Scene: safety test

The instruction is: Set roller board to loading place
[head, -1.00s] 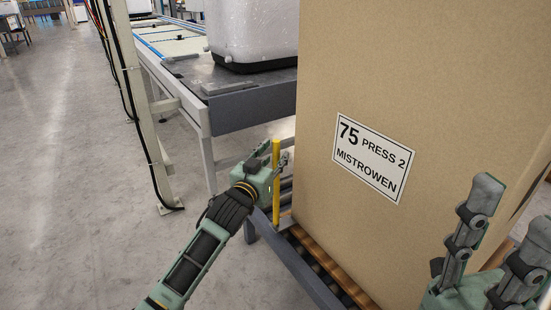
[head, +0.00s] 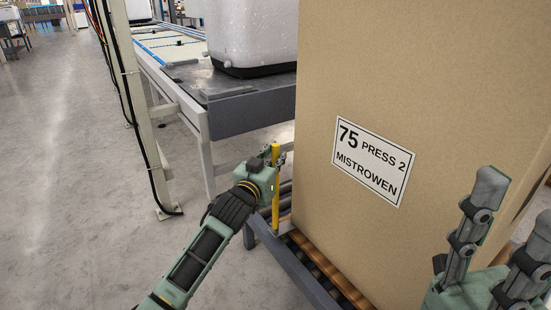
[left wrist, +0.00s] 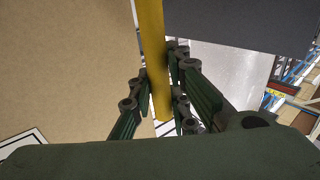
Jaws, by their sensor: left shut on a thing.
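The roller board (head: 285,262) is a low grey metal frame with rollers, standing at the lower middle of the head view. My left gripper (head: 275,158) is shut on the upper part of this handle. The left wrist view shows the handle (left wrist: 152,40) running between my left gripper's fingers (left wrist: 160,95). My right gripper (head: 515,215) is at the lower right, with its fingers apart and nothing visible between them, in front of the box. The loading place cannot be made out.
A tall cardboard box (head: 400,90) labelled "75 PRESS 2 MISTROWEN" stands on the rollers and hides much behind it. A conveyor table (head: 250,112) with a wrapped white load (head: 250,35) stands behind. A pale post (head: 135,90) with cables stands left.

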